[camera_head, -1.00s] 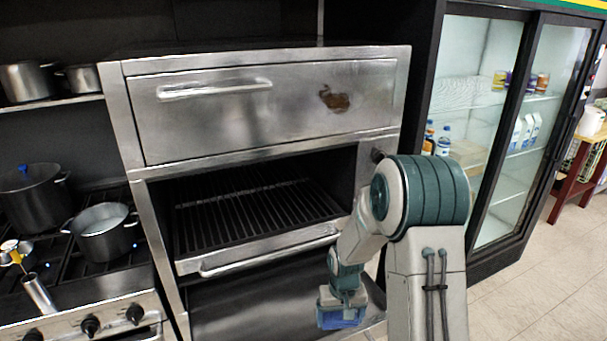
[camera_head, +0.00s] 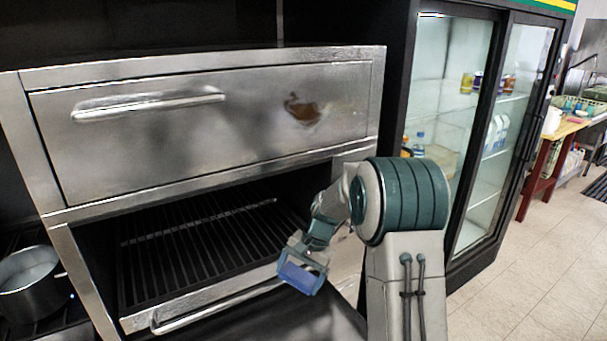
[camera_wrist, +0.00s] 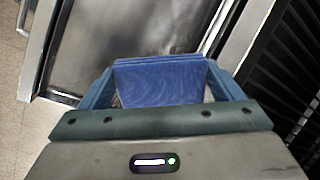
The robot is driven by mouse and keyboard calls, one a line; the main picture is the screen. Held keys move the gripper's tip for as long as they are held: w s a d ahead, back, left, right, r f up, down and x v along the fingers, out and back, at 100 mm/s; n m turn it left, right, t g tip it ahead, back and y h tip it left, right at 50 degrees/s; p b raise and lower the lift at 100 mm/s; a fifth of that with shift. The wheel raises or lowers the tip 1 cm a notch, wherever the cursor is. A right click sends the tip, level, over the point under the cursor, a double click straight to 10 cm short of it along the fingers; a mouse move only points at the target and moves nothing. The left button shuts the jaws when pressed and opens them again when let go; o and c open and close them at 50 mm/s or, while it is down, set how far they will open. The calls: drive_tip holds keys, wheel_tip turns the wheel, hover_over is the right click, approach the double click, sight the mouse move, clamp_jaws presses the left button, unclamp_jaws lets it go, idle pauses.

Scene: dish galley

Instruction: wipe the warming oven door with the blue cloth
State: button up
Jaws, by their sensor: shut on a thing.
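The warming oven door (camera_head: 200,120) is the upper steel panel with a horizontal handle (camera_head: 150,104) at its left. A brown stain (camera_head: 302,110) marks its right part, and grey smudges show around it. My gripper (camera_head: 302,277) is below the door, in front of the open grill bay. It is shut on the blue cloth (camera_head: 300,279), which hangs apart from the door. In the wrist view the folded blue cloth (camera_wrist: 160,80) spans between the two fingers.
The grill rack (camera_head: 200,240) with its front bar lies below the door. A pot (camera_head: 32,283) stands on the stove at the left. A glass-door fridge (camera_head: 455,130) stands at the right, with open tiled floor (camera_head: 530,270) beyond it.

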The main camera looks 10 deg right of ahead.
sight(320, 111)
drive_tip(key=w+r+m+t+y, duration=0.1)
drive_tip(key=r+m, duration=0.1)
drive_tip(key=w+r+m+t+y+b, duration=0.1)
drive_tip(key=r+m, duration=0.1)
drive_tip(key=r, duration=0.1)
drive_tip(key=w+r+m+t+y+b, duration=0.1)
drive_tip(key=w+r+m+t, duration=0.1)
drive_tip(key=r, duration=0.1)
drive_tip(key=shift+d+r, duration=0.1)
drive_tip(key=shift+r, duration=0.15)
wheel_tip(320, 111, up, 29)
drive_tip(key=d+m+t+h+b, duration=0.2)
drive_tip(key=m+t+b, duration=0.4)
drive_tip(key=m+t, duration=0.5)
drive_tip(key=shift+w+a+n+t+p, duration=0.25)
drive_tip(key=shift+w+a+n+t, duration=0.15)
drive_tip(key=shift+w, duration=0.5)
drive_tip(key=shift+w+a+n+t+p, duration=0.25)
drive_tip(key=shift+w+n+t, duration=0.15)
drive_tip(key=shift+w, duration=0.5)
drive_tip(key=shift+w+a+n+t+p, duration=0.3)
drive_tip(key=shift+w+a+n, duration=0.1)
drive_tip(key=shift+w, duration=0.5)
drive_tip(key=shift+x, duration=0.9)
drive_tip(key=shift+d, duration=0.1)
